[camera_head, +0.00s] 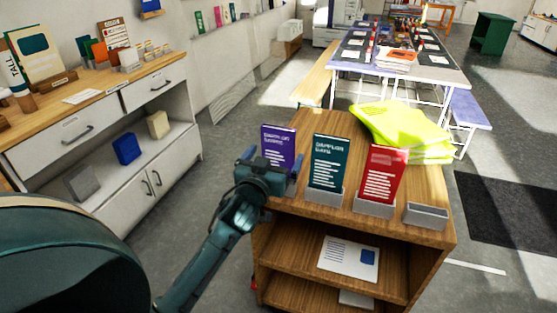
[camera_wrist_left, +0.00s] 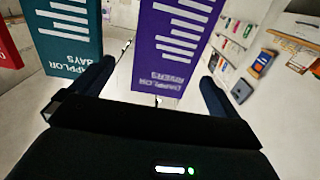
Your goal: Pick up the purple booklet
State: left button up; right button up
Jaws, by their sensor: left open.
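The purple booklet (camera_head: 279,144) stands upright at the left end of a row on top of the wooden shelf unit (camera_head: 430,185). My left gripper (camera_head: 272,163) is open in front of its lower part, with one finger toward each side, and hides its base. In the left wrist view the purple booklet (camera_wrist_left: 176,42) appears upside down between the two open fingers (camera_wrist_left: 157,76). I cannot tell whether either finger touches it. My right gripper is not in view.
A teal booklet (camera_head: 328,160) stands close to the right, near one finger, and a red booklet (camera_head: 383,172) stands beyond it. An empty grey holder (camera_head: 427,215) is at the right end. A white cabinet (camera_head: 100,130) is at left.

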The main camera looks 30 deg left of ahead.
aim_at(278, 146)
pick_arm(q)
jog(key=x, duration=0.5)
jog(key=shift+a+r+p, duration=0.2)
jog(key=shift+a+p, duration=0.05)
jog(key=shift+p, duration=0.15)
jog(key=shift+c, duration=0.2)
jog(key=c, duration=1.3)
